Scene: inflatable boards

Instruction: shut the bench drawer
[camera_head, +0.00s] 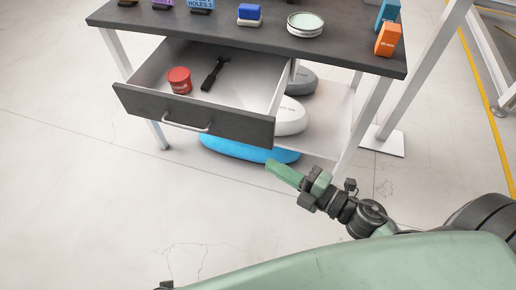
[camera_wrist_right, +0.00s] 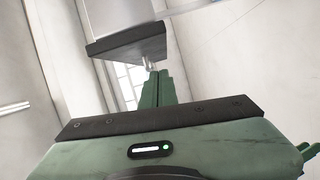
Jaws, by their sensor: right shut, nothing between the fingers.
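The bench drawer (camera_head: 195,115) is pulled out from under the dark bench top (camera_head: 240,30). It has a dark front with a pale bar handle (camera_head: 187,127). A red tin (camera_head: 179,80) and a black tool (camera_head: 214,75) lie inside it. My right gripper (camera_head: 270,163) is shut and empty, low and to the right of the drawer front, apart from it. In the right wrist view, the shut green fingers (camera_wrist_right: 157,88) appear below the dark drawer front (camera_wrist_right: 126,50), with the handle (camera_wrist_right: 148,63) just beyond their tips. My left gripper is not in view.
On the bench top stand a round tin (camera_head: 305,24), a blue-and-white block (camera_head: 249,14) and orange and blue boxes (camera_head: 388,39) near the right edge. Rolled or rounded blue, white and grey boards (camera_head: 245,148) lie on the lower shelf. The floor in front and left is clear.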

